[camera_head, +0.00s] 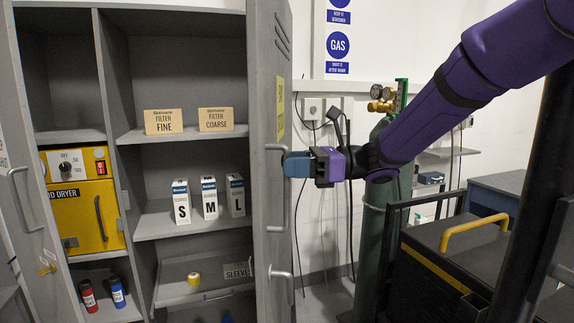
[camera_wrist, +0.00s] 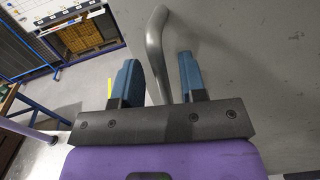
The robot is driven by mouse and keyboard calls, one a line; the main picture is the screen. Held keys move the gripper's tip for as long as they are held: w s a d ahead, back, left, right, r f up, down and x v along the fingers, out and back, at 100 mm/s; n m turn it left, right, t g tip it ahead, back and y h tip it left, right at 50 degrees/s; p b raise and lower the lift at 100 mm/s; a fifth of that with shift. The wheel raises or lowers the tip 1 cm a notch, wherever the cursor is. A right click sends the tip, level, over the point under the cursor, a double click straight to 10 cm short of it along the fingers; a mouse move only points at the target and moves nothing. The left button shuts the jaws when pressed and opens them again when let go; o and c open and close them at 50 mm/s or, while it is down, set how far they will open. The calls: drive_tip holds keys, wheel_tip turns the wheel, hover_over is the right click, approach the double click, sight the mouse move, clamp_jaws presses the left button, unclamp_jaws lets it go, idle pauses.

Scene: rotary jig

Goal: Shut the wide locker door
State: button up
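The wide locker door (camera_head: 267,120) stands open at the right side of the grey locker, seen nearly edge-on in the head view. Its upright bar handle (camera_head: 276,215) is on the face toward my arm. In the wrist view, the grey door face (camera_wrist: 260,70) fills the right side, and the curved handle (camera_wrist: 155,45) runs down between my blue fingers. My gripper (camera_head: 297,165) is at the upper part of the handle. The fingers (camera_wrist: 162,80) are spread on either side of the bar, and I see no clear grip on it.
A second, narrower door (camera_head: 25,190) stands open at the left. The locker holds filter boxes (camera_head: 188,121), S, M and L cartons (camera_head: 209,197) and a yellow dryer (camera_head: 85,205). A green gas cylinder (camera_head: 375,235) and a black cart (camera_head: 465,250) stand to the right.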

drive_tip(key=shift+a, duration=0.65)
clamp_jaws()
